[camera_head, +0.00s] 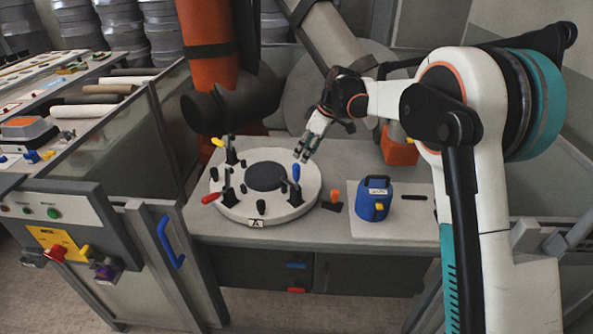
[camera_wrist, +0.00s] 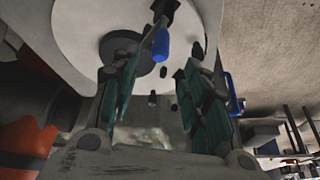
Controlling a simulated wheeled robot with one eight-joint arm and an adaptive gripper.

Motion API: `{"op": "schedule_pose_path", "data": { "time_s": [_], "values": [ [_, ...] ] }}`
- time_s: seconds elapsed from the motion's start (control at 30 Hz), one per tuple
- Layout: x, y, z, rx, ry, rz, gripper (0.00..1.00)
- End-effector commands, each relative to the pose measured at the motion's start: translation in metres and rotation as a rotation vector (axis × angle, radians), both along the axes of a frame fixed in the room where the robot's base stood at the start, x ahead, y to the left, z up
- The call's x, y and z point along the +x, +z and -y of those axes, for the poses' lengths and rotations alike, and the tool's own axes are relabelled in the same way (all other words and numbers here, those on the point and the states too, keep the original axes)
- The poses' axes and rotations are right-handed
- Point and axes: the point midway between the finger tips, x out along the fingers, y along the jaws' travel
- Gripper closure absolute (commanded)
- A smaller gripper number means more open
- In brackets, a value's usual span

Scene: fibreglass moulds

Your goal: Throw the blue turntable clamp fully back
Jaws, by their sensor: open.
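The white turntable (camera_head: 285,213) with a dark round centre sits on the grey bench. Its blue clamp handle (camera_head: 295,172) stands up at the right side of the disc. In the wrist view the blue handle (camera_wrist: 161,43) shows ahead of my fingers, near the gap between them. My gripper (camera_head: 303,152) is above and just behind the handle in the head view, pointing down. In the wrist view my gripper (camera_wrist: 160,68) is open, with two dark green finger pads spread apart. Nothing is held. I cannot tell whether a finger touches the handle.
The turntable also has a yellow-handled clamp (camera_head: 217,142) and a red-handled clamp (camera_head: 210,198). An orange-topped item (camera_head: 334,197) and a blue canister (camera_head: 373,200) stand to the right. An orange column (camera_head: 208,45) rises behind. A glass-sided cabinet is at left.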

Motion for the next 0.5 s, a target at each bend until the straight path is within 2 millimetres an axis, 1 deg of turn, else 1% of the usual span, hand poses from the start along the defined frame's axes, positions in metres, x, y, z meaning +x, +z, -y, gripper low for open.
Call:
{"op": "schedule_pose_path", "data": {
  "time_s": [0.03, 0.2, 0.4, 0.5],
  "values": [
    [0.002, -0.012, -0.004, 0.0, 0.001, 0.0, 0.58],
    [0.007, -0.044, -0.017, 0.0, 0.001, 0.0, 0.58],
    [0.012, -0.075, -0.028, 0.0, 0.0, 0.0, 0.58],
    [0.014, -0.086, -0.033, 0.0, 0.0, 0.001, 0.58]
  ]
}}
